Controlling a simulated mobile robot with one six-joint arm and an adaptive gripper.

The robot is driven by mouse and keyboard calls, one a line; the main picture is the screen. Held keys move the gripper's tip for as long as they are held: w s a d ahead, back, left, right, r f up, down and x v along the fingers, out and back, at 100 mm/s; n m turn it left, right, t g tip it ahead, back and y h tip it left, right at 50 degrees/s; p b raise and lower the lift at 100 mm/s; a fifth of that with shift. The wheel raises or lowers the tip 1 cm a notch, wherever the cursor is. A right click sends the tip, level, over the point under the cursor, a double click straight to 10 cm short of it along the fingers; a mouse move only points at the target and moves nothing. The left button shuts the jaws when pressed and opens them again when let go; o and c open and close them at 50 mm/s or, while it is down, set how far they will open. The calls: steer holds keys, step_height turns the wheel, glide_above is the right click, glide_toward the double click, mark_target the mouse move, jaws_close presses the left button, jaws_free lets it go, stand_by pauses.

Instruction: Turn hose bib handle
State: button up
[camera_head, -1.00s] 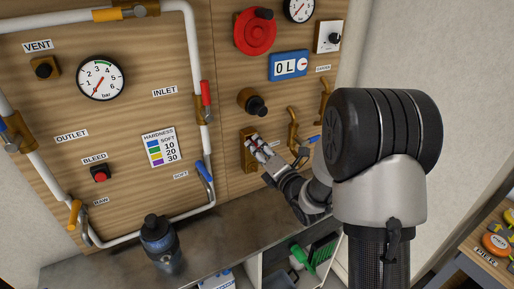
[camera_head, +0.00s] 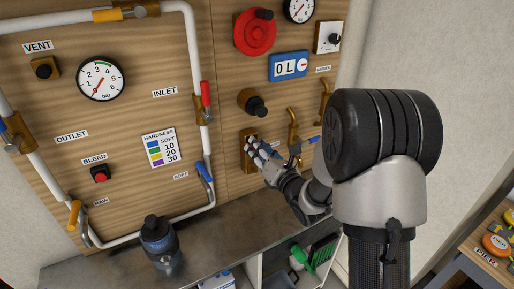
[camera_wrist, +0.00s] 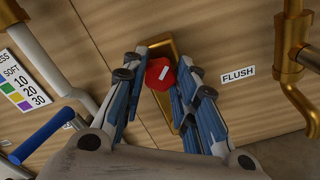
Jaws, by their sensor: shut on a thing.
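A red faceted knob (camera_wrist: 160,75) with a white mark sits on an upright brass plate (camera_wrist: 168,46) on the wooden panel. The plate also shows in the head view (camera_head: 246,137). The knob looks like the handle; in the head view my fingers hide it. My gripper (camera_wrist: 156,80) is shut on the knob, with blue-grey fingers on its left and right sides. In the head view my gripper (camera_head: 257,147) reaches the plate from the lower right.
A brass tap (camera_head: 293,125) stands just right of my gripper, and a round dark knob on brass (camera_head: 253,103) is above it. A FLUSH label (camera_wrist: 238,76) lies right of the red knob. A blue-handled valve (camera_head: 204,171) is to the left. A grey counter (camera_head: 215,228) runs below.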

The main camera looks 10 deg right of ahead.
steer(key=shift+n, duration=0.7)
steer(key=n, duration=0.3)
steer(key=o, duration=0.7)
steer(key=shift+s, duration=0.1)
steer(key=v, duration=0.6)
